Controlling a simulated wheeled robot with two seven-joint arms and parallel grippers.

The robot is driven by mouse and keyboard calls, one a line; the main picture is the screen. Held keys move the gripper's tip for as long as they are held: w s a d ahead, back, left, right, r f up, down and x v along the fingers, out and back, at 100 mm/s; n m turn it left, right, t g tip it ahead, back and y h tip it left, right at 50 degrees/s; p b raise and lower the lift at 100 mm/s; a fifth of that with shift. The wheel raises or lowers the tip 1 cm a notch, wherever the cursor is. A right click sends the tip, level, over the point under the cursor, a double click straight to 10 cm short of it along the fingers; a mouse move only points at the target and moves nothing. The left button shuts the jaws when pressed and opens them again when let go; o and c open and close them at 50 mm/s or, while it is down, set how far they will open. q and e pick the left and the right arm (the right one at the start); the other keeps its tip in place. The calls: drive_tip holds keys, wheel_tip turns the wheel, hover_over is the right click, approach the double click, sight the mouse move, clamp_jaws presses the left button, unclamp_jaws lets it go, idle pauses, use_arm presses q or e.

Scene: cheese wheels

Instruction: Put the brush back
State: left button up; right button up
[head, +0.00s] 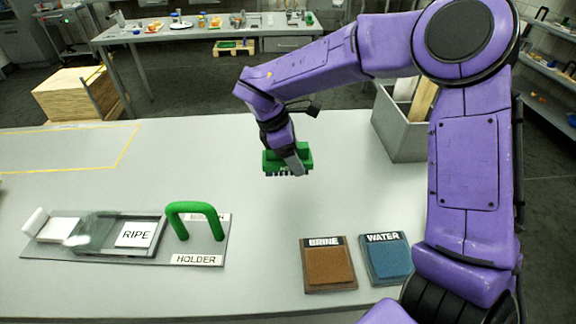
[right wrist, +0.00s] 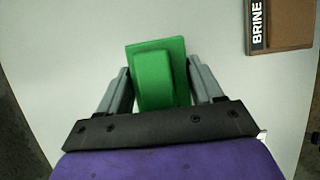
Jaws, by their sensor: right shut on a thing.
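In the right wrist view the brush (right wrist: 158,75) sits between the two grey fingers. My left gripper is not in view.
A brown BRINE pad (head: 328,268) and a blue WATER pad (head: 388,260) lie at the front right. A tray labelled RIPE (head: 137,235) sits left of the arch. A grey bin (head: 397,132) stands at the back right. The table's middle is clear.

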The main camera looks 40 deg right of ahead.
drive_tip(key=w+f, duration=0.1)
drive_tip(key=w+d+f+p, duration=0.1)
drive_tip(key=f, duration=0.1)
drive_tip(key=w+f, duration=0.2)
drive_tip(key=shift+d+f, duration=0.15)
drive_tip(key=shift+f, duration=0.05)
wheel_tip(320, 180, down, 3)
drive_tip(key=shift+s+r+p, duration=0.1)
drive_tip(key=shift+s+p, duration=0.05)
drive_tip(key=shift+p, duration=0.25)
drive_tip(key=shift+f, duration=0.2)
drive_tip(key=o, duration=1)
drive_tip(key=shift+r, duration=0.35)
drive_tip(key=b+v, duration=0.3)
drive_tip(key=v, duration=0.8)
drive_tip(key=shift+r, duration=0.3)
